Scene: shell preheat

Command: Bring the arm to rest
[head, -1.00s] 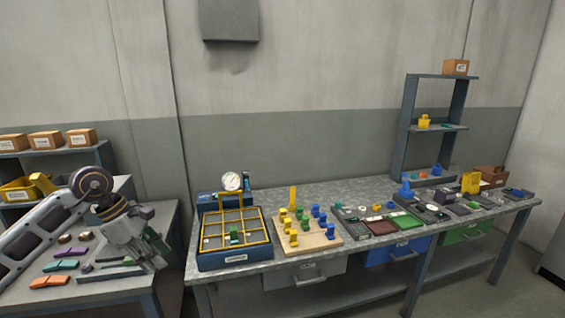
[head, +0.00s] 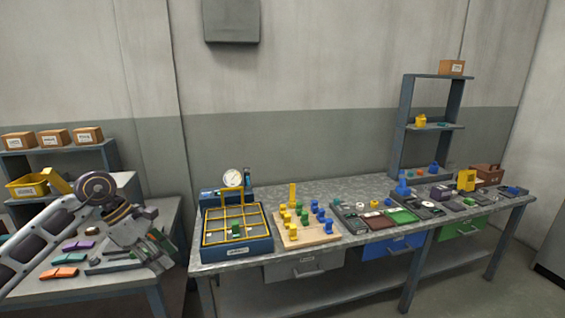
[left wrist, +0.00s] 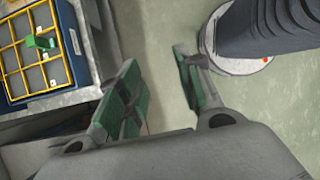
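My left gripper (head: 148,250) hangs in the lower left of the head view, in front of the small side table. In the left wrist view its two green-padded fingers (left wrist: 158,85) stand apart with only floor between them, so it is open and empty. My left arm reaches in from the left edge. My right gripper is in neither view.
A blue tray with a yellow grid (head: 262,246) and a green piece (head: 236,230) sits at the near left of the main bench (head: 352,262). A wooden peg board (head: 312,240) stands beside it. The side table (head: 110,282) holds coloured strips (head: 62,273). Floor is clear between the fingers.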

